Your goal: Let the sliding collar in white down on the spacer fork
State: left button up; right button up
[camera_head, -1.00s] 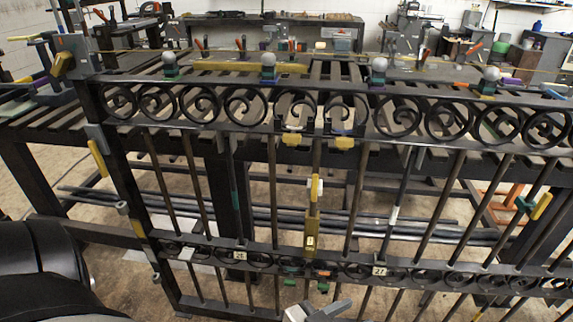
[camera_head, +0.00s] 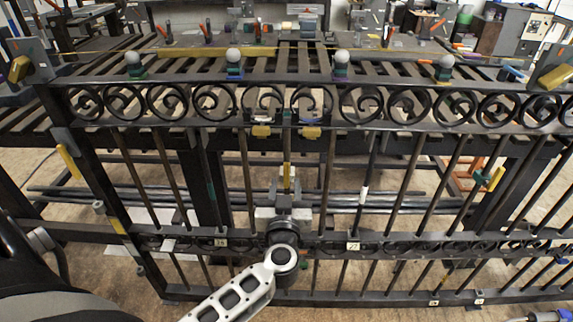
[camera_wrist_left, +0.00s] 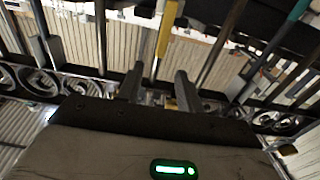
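My left gripper (camera_head: 286,186) is at the middle upright bar, just above the gate's lower scroll band. Its fingers also show in the left wrist view (camera_wrist_left: 158,88), apart, one on each side of the bar. A yellow section (camera_head: 287,172) of that bar stands above the gripper; it also shows in the left wrist view (camera_wrist_left: 164,35). A brass-coloured piece (camera_wrist_left: 171,103) shows low between the fingers, partly covered. The white collar and the spacer fork cannot be made out clearly behind my gripper and wrist. My right gripper is out of view.
The gate's top scroll band (camera_head: 210,103) spans the view, with yellow blocks (camera_head: 261,131) under it. Another bar to the right has a white band (camera_head: 364,193). Neighbouring upright bars stand close on both sides. Numbered tags (camera_head: 221,242) sit on the lower band.

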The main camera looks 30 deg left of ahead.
aim_at(286, 167)
pick_arm(q)
jog(key=b+x, duration=0.1)
jog(key=x, duration=0.7)
jog(key=shift+w+a, duration=0.1)
jog(key=shift+w, duration=0.1)
grip_shut()
